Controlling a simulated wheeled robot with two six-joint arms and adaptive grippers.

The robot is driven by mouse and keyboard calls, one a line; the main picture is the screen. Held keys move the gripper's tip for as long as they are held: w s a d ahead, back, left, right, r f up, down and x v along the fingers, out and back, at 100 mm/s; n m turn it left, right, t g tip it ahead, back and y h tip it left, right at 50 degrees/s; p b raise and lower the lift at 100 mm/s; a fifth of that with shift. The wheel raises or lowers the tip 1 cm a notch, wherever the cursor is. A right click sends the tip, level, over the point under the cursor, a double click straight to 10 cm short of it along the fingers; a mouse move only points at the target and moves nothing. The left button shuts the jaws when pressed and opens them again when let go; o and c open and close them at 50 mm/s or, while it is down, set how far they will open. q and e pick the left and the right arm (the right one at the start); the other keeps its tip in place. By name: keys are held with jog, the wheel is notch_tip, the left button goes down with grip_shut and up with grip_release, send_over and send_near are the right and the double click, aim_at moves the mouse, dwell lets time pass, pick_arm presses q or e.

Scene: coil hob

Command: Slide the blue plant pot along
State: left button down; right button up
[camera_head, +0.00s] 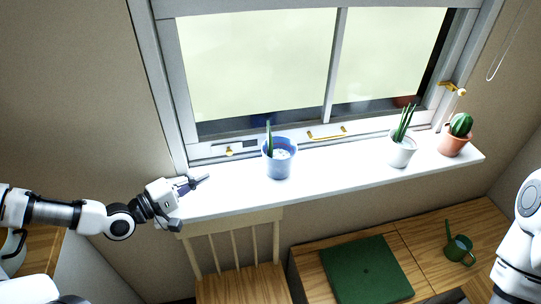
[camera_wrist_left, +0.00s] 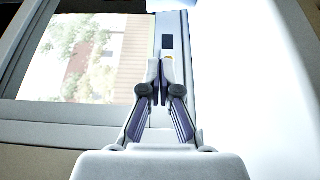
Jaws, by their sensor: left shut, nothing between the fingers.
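The blue plant pot (camera_head: 279,163) stands upright on the white windowsill (camera_head: 235,190), left of its middle in the head view, with a tall green plant in it. My left gripper (camera_head: 204,179) is over the left end of the sill, to the left of the pot and apart from it. The left wrist view also shows this gripper (camera_wrist_left: 161,66), its fingers together with nothing between them. I cannot make out the blue pot in the wrist view. My right gripper is not in view; only part of my right arm shows at the right edge.
A white pot (camera_head: 402,152) and a terracotta pot with a cactus (camera_head: 455,142) stand farther right on the sill. The window (camera_head: 330,70) with brass fittings rises behind. Below are a wooden chair (camera_head: 240,282), a green cushion (camera_head: 366,270) and a green watering can (camera_head: 458,250).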

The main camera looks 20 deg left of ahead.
pick_arm(q)
jog(key=shift+f, duration=0.15)
jog(key=b+x, duration=0.6)
jog(key=shift+s+d+f, duration=0.15)
jog(key=shift+d+f, duration=0.15)
jog(key=shift+f, duration=0.05)
jog(key=shift+w+r, duration=0.1)
jog(key=shift+w, duration=0.25)
jog(key=b+x, duration=0.1)
jog(key=x, duration=0.3)
jog(key=shift+d+r, duration=0.15)
jog(key=shift+d, duration=0.05)
jog(key=d, duration=0.1)
jog(key=w+d, duration=0.1)
jog(key=d, duration=0.1)
jog(key=shift+w+r, duration=0.1)
jog(key=shift+w+d, duration=0.1)
jog(key=shift+d, duration=0.4)
